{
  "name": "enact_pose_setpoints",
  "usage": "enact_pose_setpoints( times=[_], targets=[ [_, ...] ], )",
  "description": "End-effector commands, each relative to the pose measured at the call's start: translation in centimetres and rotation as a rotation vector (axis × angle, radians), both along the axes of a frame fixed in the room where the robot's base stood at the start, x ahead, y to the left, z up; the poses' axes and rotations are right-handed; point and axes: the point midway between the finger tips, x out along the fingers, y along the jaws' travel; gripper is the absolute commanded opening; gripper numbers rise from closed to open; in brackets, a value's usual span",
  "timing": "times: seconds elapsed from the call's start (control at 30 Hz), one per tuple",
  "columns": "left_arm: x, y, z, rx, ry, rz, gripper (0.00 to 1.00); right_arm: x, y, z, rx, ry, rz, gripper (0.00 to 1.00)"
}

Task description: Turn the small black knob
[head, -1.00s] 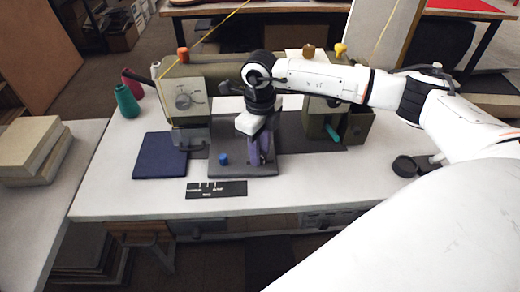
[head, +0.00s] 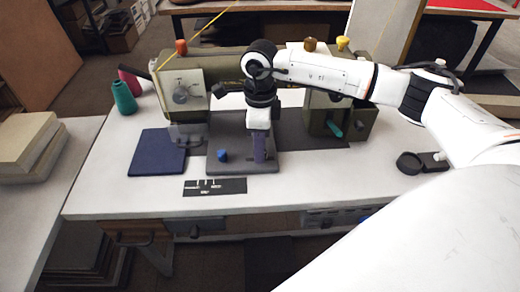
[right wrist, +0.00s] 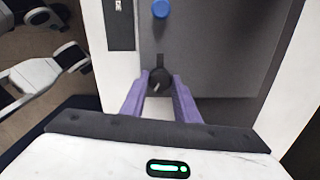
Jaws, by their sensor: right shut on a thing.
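The small black knob (right wrist: 160,78) sits on the dark grey plate (right wrist: 215,60) in the right wrist view. It has a round body with a pale mark on it and a dark strip behind it. My right gripper (right wrist: 159,88) has its purple fingers on either side of the knob, shut on it. In the head view my right gripper (head: 259,157) points down onto the right part of the same plate (head: 228,170), and the knob is hidden by the fingers.
A blue knob (head: 223,155) stands on the plate, left of my gripper. Behind is an olive sewing machine (head: 180,90). A navy pad (head: 157,153) and a black labelled card (head: 215,187) lie on the white table (head: 110,200). Thread spools (head: 124,98) stand at the left.

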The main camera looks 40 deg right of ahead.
Motion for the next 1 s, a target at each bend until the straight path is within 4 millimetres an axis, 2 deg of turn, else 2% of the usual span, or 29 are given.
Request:
enact_pose_setpoints(
  times=[0.2,1.0],
  targets=[
    [0.1,-0.1,-1.1,0.003,0.001,-0.006,0.31,0.1,0.0,-0.1,0.000,-0.002,0.204,0.06],
    [0.8,-1.3,-2.6,-0.006,-0.018,-0.023,0.31,0.0,0.0,0.0,0.001,-0.004,0.954,0.06]
  ],
)
